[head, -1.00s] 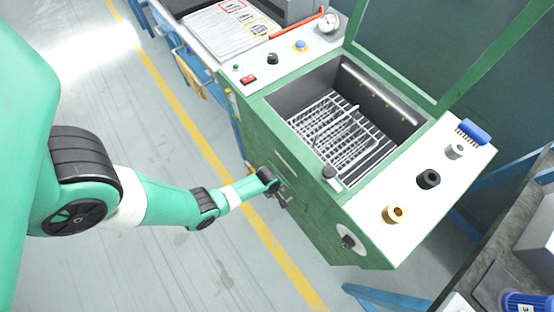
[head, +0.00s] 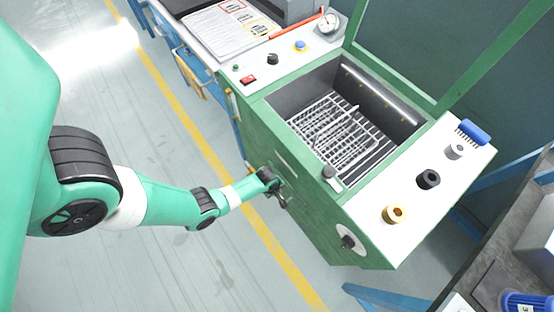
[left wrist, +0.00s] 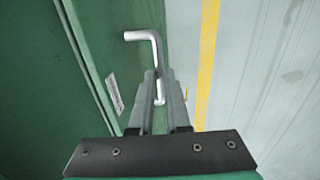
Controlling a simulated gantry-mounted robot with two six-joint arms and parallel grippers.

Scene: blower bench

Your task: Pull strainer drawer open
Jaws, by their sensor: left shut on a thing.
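The strainer drawer front is part of the green cabinet side (head: 285,190), below the open wash basin. In the left wrist view a bent metal handle (left wrist: 150,37) stands out from the green panel (left wrist: 110,50). My left gripper (head: 281,199) is at that panel, low on the cabinet's front side. In the left wrist view its fingers (left wrist: 160,85) are closed around the lower part of the handle. In the head view the handle is mostly hidden by the gripper. I cannot tell whether the drawer stands out from the cabinet. My right gripper is not in view.
The basin holds a wire rack (head: 335,130). A brush (head: 472,132) and several fittings, including a brass one (head: 396,214), lie on the white right ledge. A round knob (head: 348,242) sits on the cabinet's near end.

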